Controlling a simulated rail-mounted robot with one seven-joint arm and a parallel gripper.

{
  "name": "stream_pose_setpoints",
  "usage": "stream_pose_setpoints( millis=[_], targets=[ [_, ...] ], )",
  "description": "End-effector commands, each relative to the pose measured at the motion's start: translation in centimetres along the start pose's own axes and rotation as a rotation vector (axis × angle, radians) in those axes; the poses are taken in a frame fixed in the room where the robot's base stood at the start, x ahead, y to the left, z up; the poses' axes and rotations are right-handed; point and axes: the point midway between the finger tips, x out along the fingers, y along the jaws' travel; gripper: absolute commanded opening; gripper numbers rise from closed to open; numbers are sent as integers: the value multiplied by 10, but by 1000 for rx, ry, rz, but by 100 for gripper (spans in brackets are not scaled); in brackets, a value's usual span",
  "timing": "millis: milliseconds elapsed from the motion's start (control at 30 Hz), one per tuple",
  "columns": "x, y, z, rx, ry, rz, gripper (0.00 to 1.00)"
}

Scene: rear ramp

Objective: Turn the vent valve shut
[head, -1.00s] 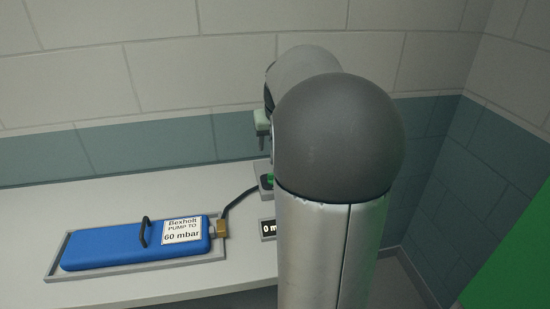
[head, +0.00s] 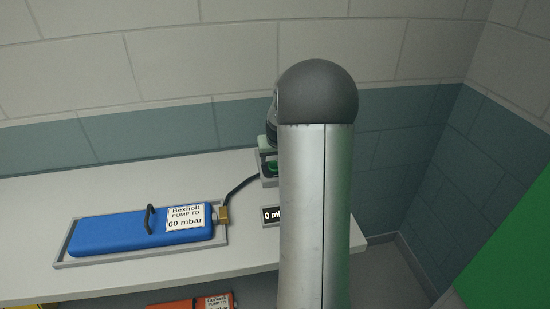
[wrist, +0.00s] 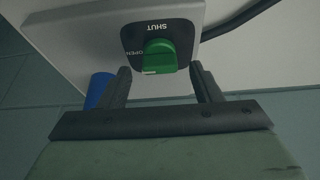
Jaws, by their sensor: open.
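The vent valve is a green knob (wrist: 159,57) on a dark plate marked OPEN and SHUT, seen in the wrist view. The OPEN label is at its left and the SHUT label above it, upside down. A white mark shows on the knob's lower left edge. My gripper (wrist: 160,69) is open, with one finger on each side of the knob and gaps between. I cannot tell how far above the plate the fingertips are. In the head view, the green valve (head: 270,167) is partly hidden by my arm, and my gripper is mostly hidden above it.
A blue pad (head: 130,232) labelled "Bexholt PUMP TO 60 mbar" lies in a grey tray on the bench (head: 60,197). A black hose (head: 240,187) runs from its brass fitting to the valve block. A partly hidden display (head: 270,215) reads 0. Orange and yellow items sit below.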

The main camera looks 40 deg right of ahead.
Motion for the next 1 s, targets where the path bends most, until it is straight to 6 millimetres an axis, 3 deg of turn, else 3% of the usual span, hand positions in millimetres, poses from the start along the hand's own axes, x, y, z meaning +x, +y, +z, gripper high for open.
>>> stream_pose_setpoints(
  millis=[167,433,600,1000],
  targets=[
    [11,0,0,0,0,0,58],
    [12,0,0,0,1,0,58],
    [12,0,0,0,1,0,13],
    [13,-2,0,47,2,21,14]
  ],
)
